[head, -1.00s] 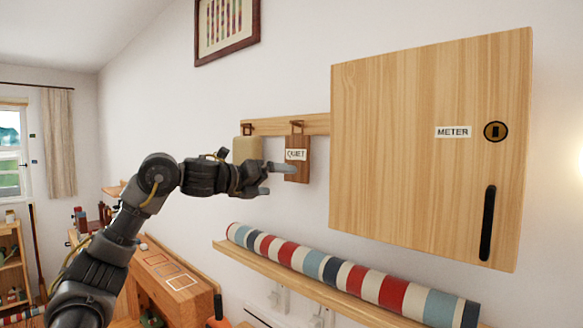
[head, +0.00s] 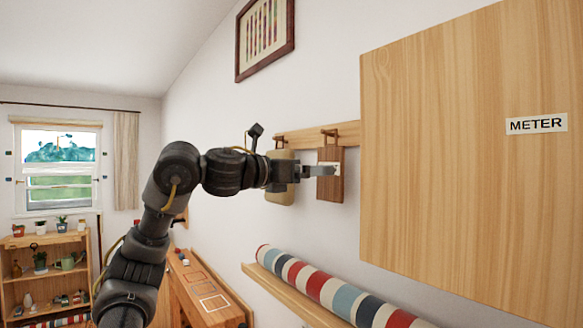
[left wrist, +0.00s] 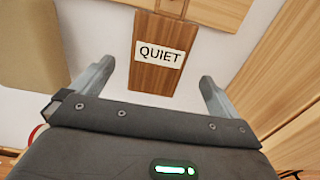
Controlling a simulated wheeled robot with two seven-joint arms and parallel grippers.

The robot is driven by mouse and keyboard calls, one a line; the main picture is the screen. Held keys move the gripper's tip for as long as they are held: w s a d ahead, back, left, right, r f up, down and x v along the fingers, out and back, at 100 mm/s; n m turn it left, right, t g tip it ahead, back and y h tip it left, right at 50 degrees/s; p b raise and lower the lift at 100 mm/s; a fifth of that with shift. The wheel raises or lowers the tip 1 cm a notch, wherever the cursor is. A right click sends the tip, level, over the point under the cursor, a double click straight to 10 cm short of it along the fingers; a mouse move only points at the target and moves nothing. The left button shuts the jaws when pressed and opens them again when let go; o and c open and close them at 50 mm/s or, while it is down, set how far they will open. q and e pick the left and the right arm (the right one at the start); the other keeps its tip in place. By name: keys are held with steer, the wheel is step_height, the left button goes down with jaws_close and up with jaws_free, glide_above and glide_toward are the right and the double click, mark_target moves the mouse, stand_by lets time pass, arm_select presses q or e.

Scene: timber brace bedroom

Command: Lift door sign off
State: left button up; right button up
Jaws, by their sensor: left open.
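The door sign (head: 331,186) is a brown wooden board with a white label, hanging from a hook on a pale wooden rail (head: 300,137). In the left wrist view the sign (left wrist: 155,78) reads QUIET and hangs beyond my left gripper's fingertips. My left gripper (left wrist: 155,80) is open, with one finger to each side of the sign's lower part and a gap on both sides. In the head view the left gripper (head: 318,172) partly covers the sign and its label. My right gripper is in neither view.
A tan board (head: 280,194) hangs on the rail left of the sign. A wooden METER cabinet (head: 450,130) juts out close on the right. A striped roll (head: 320,290) lies on a shelf (head: 290,298) below. The wall between sign and roll is clear.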

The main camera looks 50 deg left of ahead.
arm_select(q)
steer(key=w+p, duration=0.1)
steer(key=w, duration=0.5)
steer(key=shift+d+p, duration=0.2)
steer(key=shift+p, duration=0.15)
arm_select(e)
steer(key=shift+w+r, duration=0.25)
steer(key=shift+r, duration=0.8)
arm_select(q)
steer(key=c, duration=0.9)
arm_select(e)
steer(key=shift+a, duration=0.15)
arm_select(q)
steer(key=shift+r, duration=0.2)
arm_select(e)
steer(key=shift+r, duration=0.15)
arm_select(q)
steer(key=shift+r+p, duration=0.55)
steer(key=shift+p, duration=0.2)
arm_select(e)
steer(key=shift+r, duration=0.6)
arm_select(q)
steer(key=p, duration=0.1)
glide_toward(329, 163)
steer(key=shift+s+a+r, duration=0.1)
steer(key=shift+r, duration=0.4)
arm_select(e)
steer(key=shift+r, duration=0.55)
